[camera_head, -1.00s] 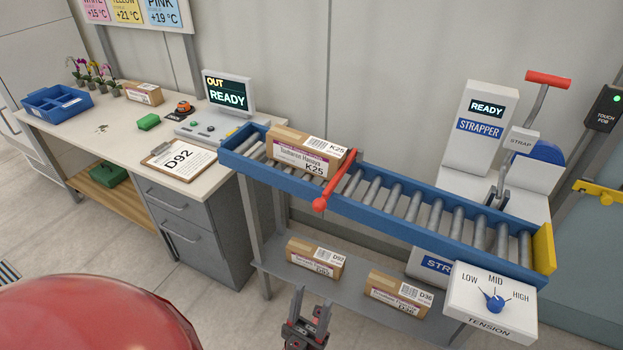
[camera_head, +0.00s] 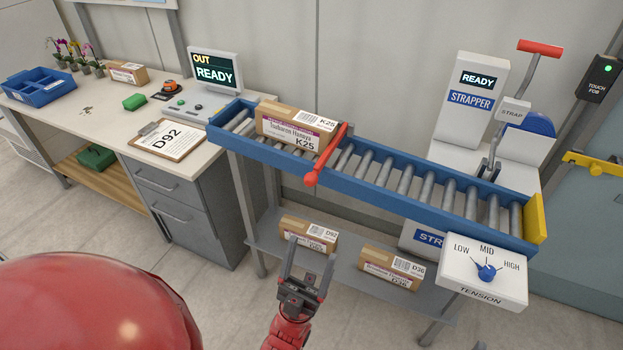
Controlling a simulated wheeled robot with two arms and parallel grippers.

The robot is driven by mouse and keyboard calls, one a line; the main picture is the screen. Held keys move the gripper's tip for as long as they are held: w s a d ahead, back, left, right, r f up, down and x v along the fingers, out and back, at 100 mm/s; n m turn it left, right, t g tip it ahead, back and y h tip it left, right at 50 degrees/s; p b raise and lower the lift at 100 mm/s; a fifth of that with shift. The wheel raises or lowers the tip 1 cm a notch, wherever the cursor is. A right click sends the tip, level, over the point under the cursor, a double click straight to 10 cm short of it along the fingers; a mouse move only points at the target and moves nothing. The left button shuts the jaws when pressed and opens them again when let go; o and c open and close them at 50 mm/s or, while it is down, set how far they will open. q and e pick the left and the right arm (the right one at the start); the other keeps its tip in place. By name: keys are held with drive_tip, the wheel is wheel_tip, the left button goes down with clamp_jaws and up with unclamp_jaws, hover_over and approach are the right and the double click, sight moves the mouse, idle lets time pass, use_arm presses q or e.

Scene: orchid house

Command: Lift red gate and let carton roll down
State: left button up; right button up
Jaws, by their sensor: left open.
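The carton K25 (camera_head: 288,132) sits on the upper left part of the blue roller conveyor (camera_head: 372,204). The red gate (camera_head: 326,156) lies across the conveyor just right of the carton, with a red ball knob at its near end. The carton is against or very close to the gate. My left gripper (camera_head: 304,262) is open and empty, its fingers pointing up. It is below and in front of the conveyor, well short of the gate knob, and overlaps the carton D92 in the picture. My right gripper is out of view.
Cartons D92 (camera_head: 309,234) and D36 (camera_head: 391,268) lie on the lower shelf. A yellow end stop (camera_head: 536,217) closes the conveyor's right end. A tension dial box (camera_head: 484,270) stands in front of it, the strapper (camera_head: 470,100) behind. A desk (camera_head: 200,155) adjoins at left.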

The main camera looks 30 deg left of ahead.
use_arm(q)
drive_tip(key=w+a+f+n+g+y+b, duration=0.3)
drive_tip(key=w+a+f+g+y+b, duration=0.3)
drive_tip(key=w+f, duration=0.45)
drive_tip(key=n+g+y+b, duration=0.1)
drive_tip(key=g+y+b, duration=0.1)
drive_tip(key=g+y, duration=0.15)
approach(314, 171)
drive_tip(key=shift+y, duration=0.45)
drive_tip(key=p+x, duration=0.3)
drive_tip(key=x, duration=0.7)
drive_tip(key=shift+d+r, duration=0.1)
drive_tip(key=shift+d, duration=0.1)
clamp_jaws()
